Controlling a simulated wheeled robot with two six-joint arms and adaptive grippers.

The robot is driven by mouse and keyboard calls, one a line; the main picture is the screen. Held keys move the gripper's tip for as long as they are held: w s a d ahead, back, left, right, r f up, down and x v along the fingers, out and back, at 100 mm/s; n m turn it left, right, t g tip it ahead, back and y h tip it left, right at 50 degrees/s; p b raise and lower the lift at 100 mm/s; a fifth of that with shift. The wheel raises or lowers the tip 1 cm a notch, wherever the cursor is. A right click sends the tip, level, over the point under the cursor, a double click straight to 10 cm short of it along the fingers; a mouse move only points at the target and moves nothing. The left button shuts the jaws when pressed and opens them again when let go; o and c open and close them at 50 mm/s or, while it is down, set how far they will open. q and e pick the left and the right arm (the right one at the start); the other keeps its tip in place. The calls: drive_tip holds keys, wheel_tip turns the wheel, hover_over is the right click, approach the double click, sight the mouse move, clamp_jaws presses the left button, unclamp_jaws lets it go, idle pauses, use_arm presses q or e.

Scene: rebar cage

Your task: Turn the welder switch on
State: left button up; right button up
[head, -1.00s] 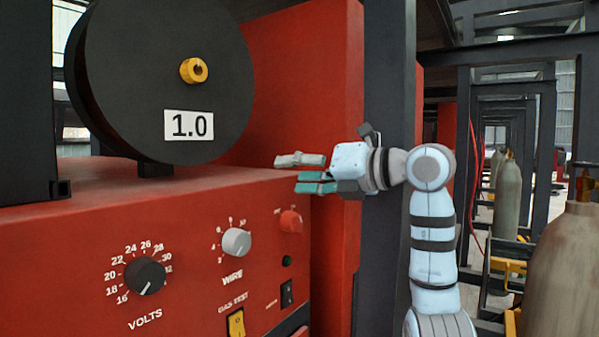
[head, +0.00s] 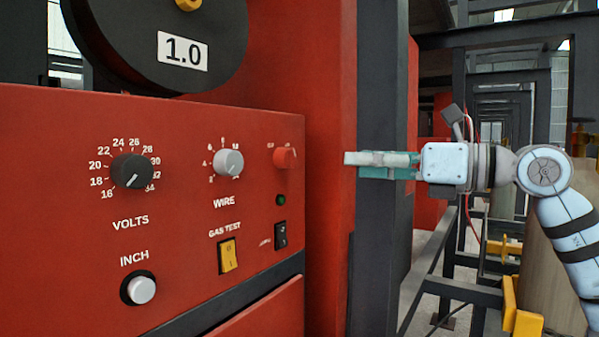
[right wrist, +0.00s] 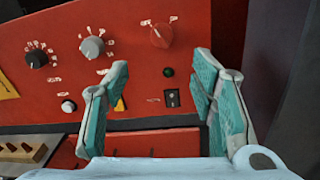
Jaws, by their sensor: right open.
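The red welder panel (head: 60,240) fills the left of the head view. A small black rocker switch (head: 281,234) sits at its right edge, below a dark green lamp (head: 281,200) and a red knob (head: 284,157). My right gripper (head: 354,166) is open and empty, to the right of the panel and higher than the rocker, touching no control. In the right wrist view the rocker (right wrist: 171,98) shows between the two open fingers (right wrist: 160,75), beyond them. Its on or off position is too small to tell. My left gripper is out of view.
The panel also has a yellow gas test switch (head: 228,255), a grey wire knob (head: 229,163), a black volts knob (head: 131,171) and a white inch button (head: 141,290). A dark steel post (head: 383,240) stands behind my right gripper. A black spool (head: 150,40) sits above.

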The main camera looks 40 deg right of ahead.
sight(296, 158)
drive_tip(key=p+x, duration=0.9)
drive_tip(key=x, duration=0.4)
drive_tip(key=shift+w+d+r, duration=0.1)
drive_tip(key=shift+w+r, duration=0.05)
drive_tip(key=shift+w, duration=0.1)
drive_tip(key=shift+d, duration=0.1)
drive_tip(key=c, duration=0.3)
drive_tip(key=shift+s, duration=0.1)
drive_tip(key=c, duration=0.9)
drive_tip(key=shift+o, duration=0.2)
